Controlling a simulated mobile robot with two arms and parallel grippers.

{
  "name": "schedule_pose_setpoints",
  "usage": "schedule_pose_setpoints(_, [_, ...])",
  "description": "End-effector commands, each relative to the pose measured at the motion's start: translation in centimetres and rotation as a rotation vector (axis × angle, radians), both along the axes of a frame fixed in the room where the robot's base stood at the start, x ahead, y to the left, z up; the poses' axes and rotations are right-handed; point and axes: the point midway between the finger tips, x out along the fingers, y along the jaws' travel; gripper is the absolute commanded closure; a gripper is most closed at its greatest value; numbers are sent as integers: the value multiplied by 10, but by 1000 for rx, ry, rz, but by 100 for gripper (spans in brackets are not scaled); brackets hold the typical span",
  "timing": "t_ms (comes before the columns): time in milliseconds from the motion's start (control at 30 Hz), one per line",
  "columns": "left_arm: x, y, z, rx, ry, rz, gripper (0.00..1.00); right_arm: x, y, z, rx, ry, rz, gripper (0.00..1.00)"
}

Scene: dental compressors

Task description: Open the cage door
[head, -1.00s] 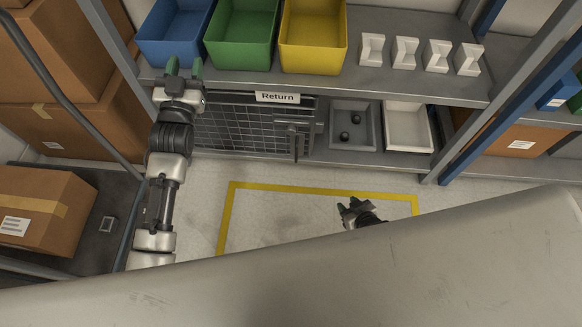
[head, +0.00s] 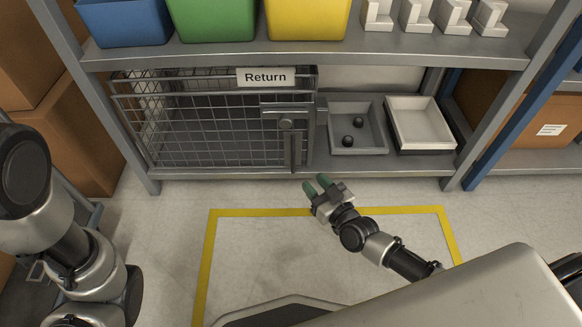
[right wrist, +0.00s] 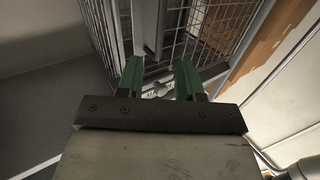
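The cage (head: 215,120) sits on the lower shelf under a "Return" sign (head: 265,77). Its wire-mesh door looks shut. A latch plate with a round knob (head: 286,123) is at the door's right side, and a vertical handle bar (head: 292,153) hangs there. My right gripper (head: 315,182) is open and empty, just in front of and below the handle, apart from it. In the right wrist view its green fingers (right wrist: 160,75) are spread, with cage mesh (right wrist: 205,30) beyond them. My left arm is at the lower left; its gripper is out of view.
A grey tray (head: 357,149) with two dark balls and a white tray (head: 421,124) stand right of the cage. Blue, green and yellow bins (head: 307,18) and several white holders are above. A shelf post (head: 110,120) is at left.

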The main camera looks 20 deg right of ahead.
Motion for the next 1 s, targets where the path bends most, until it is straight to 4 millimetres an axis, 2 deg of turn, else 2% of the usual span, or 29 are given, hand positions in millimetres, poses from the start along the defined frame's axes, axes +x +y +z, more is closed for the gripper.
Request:
schedule_pose_setpoints(300, [1, 0, -32, 1, 4, 1, 57, 55, 18, -3, 4, -3, -1, 63])
schedule_pose_setpoints(500, [2, 0, -46, 1, 5, 1, 57, 84, 27, -2, 3, -1, -2, 63])
schedule_pose_setpoints(700, [1, 0, -50, 1, 4, 1, 57, 96, 31, 0, 1, 1, 0, 63])
schedule_pose_setpoints(967, [1, 0, -49, 1, 4, 1, 57, 97, 31, 1, -1, 2, 0, 63])
schedule_pose_setpoints(1000, [1, 0, -49, 1, 4, 1, 57, 97, 31, 1, -1, 2, 0, 68])
